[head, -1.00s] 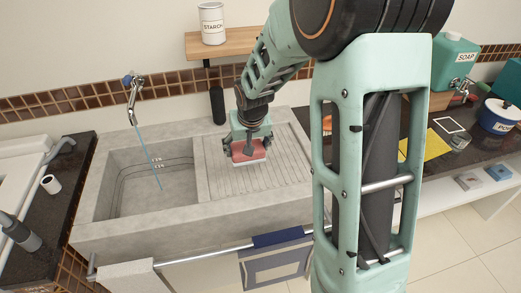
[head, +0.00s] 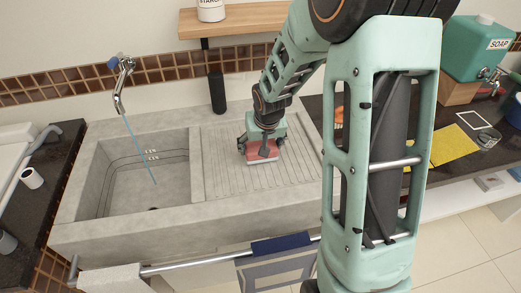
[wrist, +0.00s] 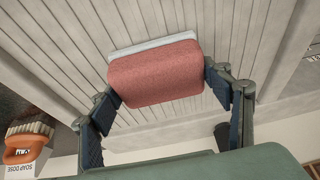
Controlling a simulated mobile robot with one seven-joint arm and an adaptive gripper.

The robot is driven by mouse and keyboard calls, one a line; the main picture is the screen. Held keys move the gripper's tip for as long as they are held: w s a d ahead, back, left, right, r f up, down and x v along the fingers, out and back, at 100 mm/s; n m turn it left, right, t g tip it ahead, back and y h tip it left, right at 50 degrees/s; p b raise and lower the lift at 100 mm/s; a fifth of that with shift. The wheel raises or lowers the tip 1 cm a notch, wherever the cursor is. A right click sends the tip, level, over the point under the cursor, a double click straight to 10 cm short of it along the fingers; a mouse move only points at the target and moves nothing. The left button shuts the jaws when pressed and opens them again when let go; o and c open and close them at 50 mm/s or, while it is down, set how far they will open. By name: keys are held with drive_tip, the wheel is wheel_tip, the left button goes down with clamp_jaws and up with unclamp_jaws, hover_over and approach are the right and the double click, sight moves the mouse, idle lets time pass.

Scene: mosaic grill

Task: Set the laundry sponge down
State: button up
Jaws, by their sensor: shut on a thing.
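The laundry sponge (head: 262,150) is a red-pink block with a pale layer on its lower side. It shows large in the wrist view (wrist: 155,73), between my two fingers. My gripper (head: 261,146) is shut on the sponge, one finger on each side; it also shows in the wrist view (wrist: 165,95). The sponge is at the ribbed drainboard (head: 225,175) of the grey stone sink. I cannot tell whether its underside touches the ribs.
The sink basin (head: 125,185) lies to the left, with water running from a tap (head: 121,85). A dark bottle (head: 217,92) stands behind the drainboard. An orange brush (wrist: 28,142) lies beside it. A yellow cloth (head: 455,146) is at the right. A rail (head: 200,262) runs in front.

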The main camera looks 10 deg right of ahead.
drive_tip(key=shift+a+f, duration=0.15)
drive_tip(key=shift+f, duration=0.45)
drive_tip(key=shift+f, duration=0.1)
drive_tip(key=shift+f+b, duration=0.15)
drive_tip(key=shift+b, duration=0.25)
drive_tip(key=o, duration=1)
drive_tip(key=shift+r, duration=0.2)
drive_tip(key=shift+r+p, duration=0.25)
drive_tip(key=shift+p, duration=0.2)
drive_tip(key=p+v, duration=0.1)
drive_tip(key=v, duration=1)
drive_tip(key=shift+s+r, duration=0.25)
drive_tip(key=shift+r, duration=0.05)
